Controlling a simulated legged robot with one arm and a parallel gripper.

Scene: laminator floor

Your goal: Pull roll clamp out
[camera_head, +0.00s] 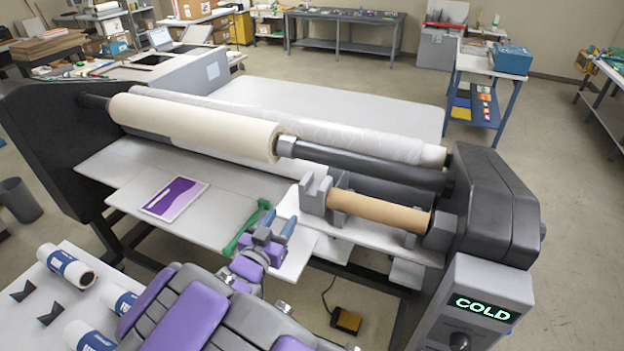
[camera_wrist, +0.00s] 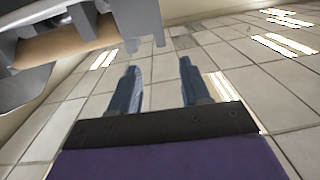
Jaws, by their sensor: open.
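In the head view, a pale metallic collar (camera_head: 287,147) sits on the dark shaft against the right end of the large cream roll (camera_head: 200,125). A notched grey block (camera_head: 316,192) stands at the left end of a short brown core (camera_head: 380,210). I cannot tell which of these is the roll clamp. My gripper (camera_head: 277,227) is open and empty, left of and a little below the notched block. In the wrist view, the open blue fingers (camera_wrist: 158,70) have only floor between them. The brown core (camera_wrist: 65,45) and grey block parts show at upper left, outside the fingers.
A green bar-like part (camera_head: 245,230) is close to the left of my gripper. A flat shelf (camera_head: 125,190) holds a purple-and-white sheet (camera_head: 175,198). A control box (camera_head: 480,305) reading COLD stands at lower right. A yellow-and-black pedal (camera_head: 345,321) lies on the floor.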

